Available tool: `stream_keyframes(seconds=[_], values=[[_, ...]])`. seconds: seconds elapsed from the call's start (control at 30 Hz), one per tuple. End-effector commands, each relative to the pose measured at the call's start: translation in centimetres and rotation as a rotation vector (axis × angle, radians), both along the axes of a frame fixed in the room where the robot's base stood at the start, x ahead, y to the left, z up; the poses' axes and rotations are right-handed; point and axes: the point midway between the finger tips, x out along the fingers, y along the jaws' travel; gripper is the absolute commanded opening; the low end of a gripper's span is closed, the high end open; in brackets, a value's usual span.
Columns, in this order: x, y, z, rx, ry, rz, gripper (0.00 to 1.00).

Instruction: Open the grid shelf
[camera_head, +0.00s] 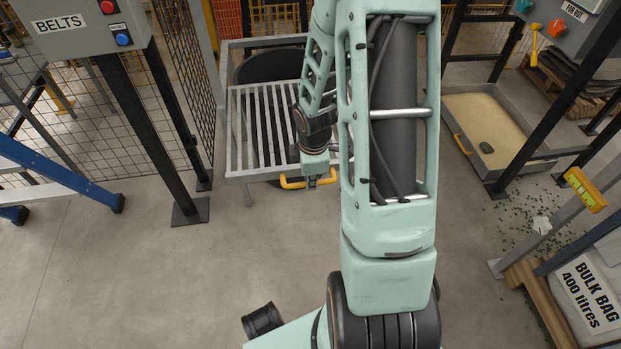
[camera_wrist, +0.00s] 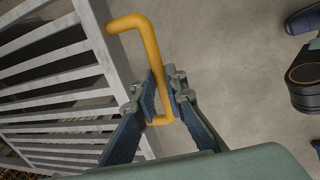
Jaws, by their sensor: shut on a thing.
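The grid shelf (camera_head: 262,128) is a grey metal frame with parallel bars, in the middle of the head view left of my arm. It also fills the left of the wrist view (camera_wrist: 60,62). A yellow bar handle (camera_head: 293,184) sits on its front edge; in the wrist view the handle (camera_wrist: 150,50) runs down between my fingers. My gripper (camera_head: 312,180) is shut on the handle near one end, seen more closely in the wrist view (camera_wrist: 165,100). My arm hides the shelf's right side in the head view.
A BELTS control post (camera_head: 140,125) stands left of the shelf. A blue ladder part (camera_head: 60,175) is at far left. A sand-filled tray (camera_head: 487,127) and a bulk bag (camera_head: 595,285) are on the right. The floor in front of the shelf is clear.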

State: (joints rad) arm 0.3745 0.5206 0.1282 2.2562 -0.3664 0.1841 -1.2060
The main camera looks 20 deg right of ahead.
Motion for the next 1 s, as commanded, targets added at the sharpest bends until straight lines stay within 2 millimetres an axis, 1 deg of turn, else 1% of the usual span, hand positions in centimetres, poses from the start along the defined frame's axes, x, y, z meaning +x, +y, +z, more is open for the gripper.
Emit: stream_keyframes(seconds=[0.07,0.1,0.2,0.23,0.5,0.67,0.77,1.0], values=[[-0.1,0.0,0.0,0.0,0.001,0.0,0.0],[0.0,0.0,0.0,0.0,0.001,0.0,0.15],[0.0,0.0,0.0,0.0,0.001,0.0,0.27],[0.0,0.0,0.0,0.0,0.001,0.0,0.29],[0.0,0.0,0.1,0.0,-0.001,0.0,0.29],[-0.1,0.0,1.0,0.001,-0.002,-0.002,0.29],[-0.3,0.0,2.3,-0.001,-0.004,-0.003,0.29],[-1.1,0.2,6.5,-0.002,-0.005,-0.002,0.29]])
